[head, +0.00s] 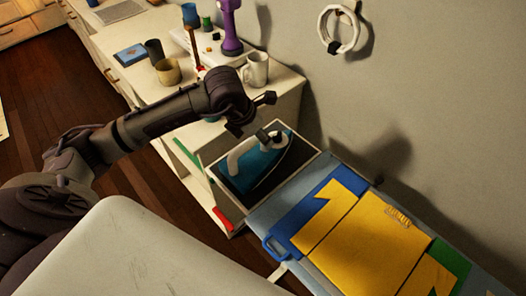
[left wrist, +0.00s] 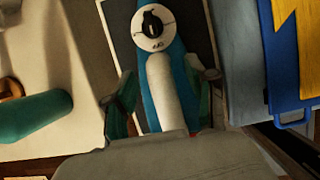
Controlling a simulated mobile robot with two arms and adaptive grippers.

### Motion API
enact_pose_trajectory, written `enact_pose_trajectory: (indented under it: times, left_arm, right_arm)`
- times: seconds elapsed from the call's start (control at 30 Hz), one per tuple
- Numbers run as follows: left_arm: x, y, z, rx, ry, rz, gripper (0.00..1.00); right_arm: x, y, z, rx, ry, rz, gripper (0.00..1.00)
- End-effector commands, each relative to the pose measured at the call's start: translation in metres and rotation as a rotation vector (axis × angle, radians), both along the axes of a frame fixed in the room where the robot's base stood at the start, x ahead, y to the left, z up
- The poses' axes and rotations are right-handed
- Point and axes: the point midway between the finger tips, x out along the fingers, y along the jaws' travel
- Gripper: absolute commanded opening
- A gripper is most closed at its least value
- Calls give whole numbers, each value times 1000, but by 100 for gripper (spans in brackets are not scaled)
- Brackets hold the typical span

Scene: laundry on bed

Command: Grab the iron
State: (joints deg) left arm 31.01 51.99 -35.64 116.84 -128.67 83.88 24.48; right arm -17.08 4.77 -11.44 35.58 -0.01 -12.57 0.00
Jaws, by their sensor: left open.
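The iron (head: 268,168), blue with a white handle and dark soleplate edge, lies on a dark rest with a light rim (head: 318,156) at the end of the ironing board. My left gripper (head: 255,116) is open above the iron in the head view, seemingly not touching it. In the left wrist view, the iron's white handle (left wrist: 165,92) shows between the open fingers of the left gripper (left wrist: 160,82). The dial end of the iron (left wrist: 153,25) lies beyond them. How far the fingers are above the handle is hard to tell. My right gripper is not visible.
The ironing board (head: 266,222) carries a yellow, blue and green cloth (head: 365,235). A counter behind holds a white mug (head: 257,68), a purple device (head: 231,30), cups and small items. A white ring (head: 338,30) hangs on the wall close to the right.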

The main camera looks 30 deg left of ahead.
Motion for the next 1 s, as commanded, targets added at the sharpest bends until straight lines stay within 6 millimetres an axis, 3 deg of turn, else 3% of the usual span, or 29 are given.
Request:
enact_pose_trajectory:
  times: [0.33, 0.67, 1.0]
  left_arm:
    - [3, -1, -9, 0, -1, -1, 54]
    - [3, -1, -8, 1, -1, 0, 0]
    - [5, -1, -5, -2, -9, 0, 0]
  right_arm:
    - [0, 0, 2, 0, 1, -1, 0]
    - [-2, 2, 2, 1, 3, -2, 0]
    - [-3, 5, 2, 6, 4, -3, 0]
